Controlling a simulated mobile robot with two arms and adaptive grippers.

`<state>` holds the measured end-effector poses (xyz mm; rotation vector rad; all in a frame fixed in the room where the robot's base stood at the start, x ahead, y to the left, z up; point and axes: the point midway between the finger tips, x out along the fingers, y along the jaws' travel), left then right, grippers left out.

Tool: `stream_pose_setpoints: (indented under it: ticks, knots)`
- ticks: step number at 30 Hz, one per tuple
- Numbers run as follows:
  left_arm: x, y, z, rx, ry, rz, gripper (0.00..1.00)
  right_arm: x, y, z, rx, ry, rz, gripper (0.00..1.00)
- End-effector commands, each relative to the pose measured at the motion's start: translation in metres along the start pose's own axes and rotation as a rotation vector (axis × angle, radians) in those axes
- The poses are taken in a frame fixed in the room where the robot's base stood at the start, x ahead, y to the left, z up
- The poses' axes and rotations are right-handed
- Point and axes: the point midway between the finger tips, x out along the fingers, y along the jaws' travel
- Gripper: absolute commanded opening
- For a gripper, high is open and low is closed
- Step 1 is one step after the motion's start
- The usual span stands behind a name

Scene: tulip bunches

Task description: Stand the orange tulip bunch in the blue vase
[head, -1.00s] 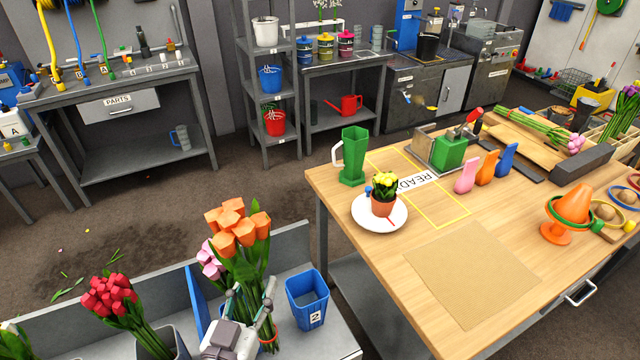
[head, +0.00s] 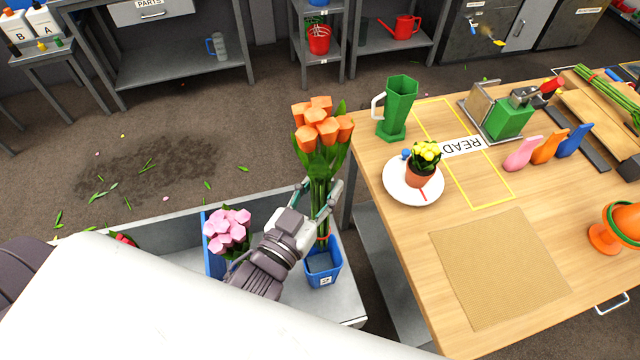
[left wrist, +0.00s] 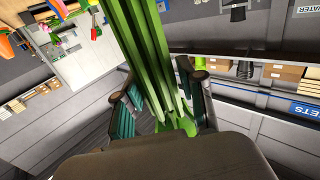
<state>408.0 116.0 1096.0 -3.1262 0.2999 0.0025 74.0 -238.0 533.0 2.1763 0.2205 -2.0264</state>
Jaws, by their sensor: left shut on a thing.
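The orange tulip bunch (head: 321,130) is upright, with orange heads on top and green stems below. My left gripper (head: 322,203) is shut on its stems. In the left wrist view the green stems (left wrist: 150,55) run between the two fingers (left wrist: 160,105). The blue vase (head: 323,276) stands on the grey bench, directly below the bunch in the head view. The stem ends, near an orange band, overlap the vase's back rim. I cannot tell whether they are above the opening or just inside it. My right gripper is not in view.
Pink tulips (head: 228,230) stand left of my gripper by a blue divider (head: 213,262). The wooden table (head: 400,240) to the right holds a green jug (head: 398,108) and a plate (head: 398,190) with a potted yellow plant. My white arm hides much of the bench.

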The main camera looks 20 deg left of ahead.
Motion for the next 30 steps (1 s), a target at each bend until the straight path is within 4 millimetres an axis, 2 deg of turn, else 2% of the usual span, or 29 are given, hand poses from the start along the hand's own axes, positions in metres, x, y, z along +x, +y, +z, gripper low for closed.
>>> stream_pose_setpoints:
  ticks: [1,3,6,8,15,17,30]
  knots:
    - [0.000,0.000,0.009,-0.001,-0.001,0.000,0.00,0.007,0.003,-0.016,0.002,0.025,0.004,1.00]
    - [0.000,0.000,0.016,-0.002,-0.002,-0.001,0.00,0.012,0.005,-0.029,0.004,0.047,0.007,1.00]
    - [0.000,0.000,0.026,-0.002,-0.001,0.000,0.00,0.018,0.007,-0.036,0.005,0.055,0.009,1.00]
    - [0.000,0.000,0.032,-0.002,-0.001,-0.001,0.00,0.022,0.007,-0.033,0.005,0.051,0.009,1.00]
    - [0.000,0.000,0.057,-0.001,-0.001,-0.001,0.00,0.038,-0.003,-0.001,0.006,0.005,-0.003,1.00]
    - [0.000,0.000,0.063,-0.001,-0.001,-0.001,0.00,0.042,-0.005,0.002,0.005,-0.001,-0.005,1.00]
    - [0.000,0.000,0.107,-0.002,0.000,0.000,0.00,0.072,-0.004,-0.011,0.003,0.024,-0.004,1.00]
